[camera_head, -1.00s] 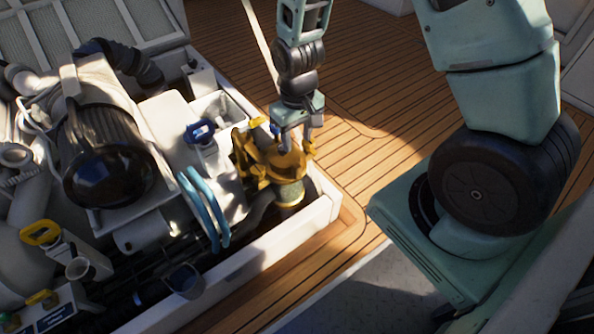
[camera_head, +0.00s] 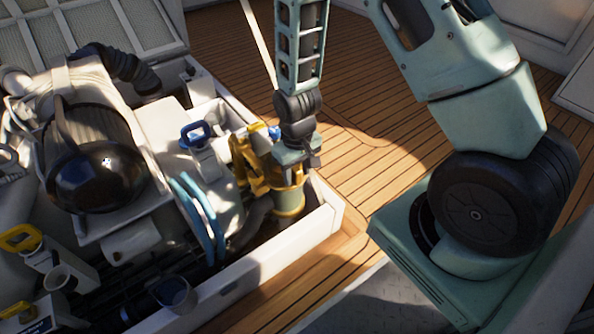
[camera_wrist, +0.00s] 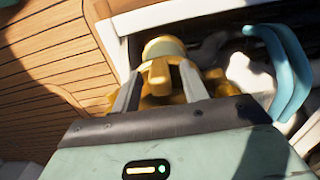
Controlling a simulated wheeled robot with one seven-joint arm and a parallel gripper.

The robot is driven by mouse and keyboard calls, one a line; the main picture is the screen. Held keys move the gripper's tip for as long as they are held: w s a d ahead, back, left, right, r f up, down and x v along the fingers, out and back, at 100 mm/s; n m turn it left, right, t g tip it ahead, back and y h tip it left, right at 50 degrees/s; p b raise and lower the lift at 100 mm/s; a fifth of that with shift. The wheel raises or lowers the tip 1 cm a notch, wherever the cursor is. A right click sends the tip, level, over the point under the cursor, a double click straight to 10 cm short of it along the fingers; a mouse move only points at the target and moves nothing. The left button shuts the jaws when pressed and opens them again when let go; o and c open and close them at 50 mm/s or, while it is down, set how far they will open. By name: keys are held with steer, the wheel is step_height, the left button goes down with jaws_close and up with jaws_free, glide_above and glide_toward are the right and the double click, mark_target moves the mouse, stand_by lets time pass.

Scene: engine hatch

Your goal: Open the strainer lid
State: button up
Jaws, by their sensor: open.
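The brass strainer stands at the near right corner of the hatch in the head view, with a glassy greenish body (camera_head: 289,201). Its gold lid (camera_head: 250,163) shows as a tall, tilted shape on the strainer's left side. My gripper (camera_head: 296,164) points down over the strainer's right part, just right of the lid, and hides part of the top. In the wrist view, my gripper's fingers (camera_wrist: 161,72) are apart, with a gold knob between them and a rounded gold part (camera_wrist: 165,48) beyond. I cannot tell whether the fingers touch the brass.
A blue-handled valve (camera_head: 197,133) and light blue hoses (camera_head: 198,212) lie left of the strainer. The white hatch rim (camera_head: 326,212) borders it on the right. A large black dome (camera_head: 108,176) is farther left. Wooden deck (camera_head: 375,120) is open to the right.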

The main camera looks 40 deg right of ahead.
jaws_close()
steer(key=shift+r, duration=0.15)
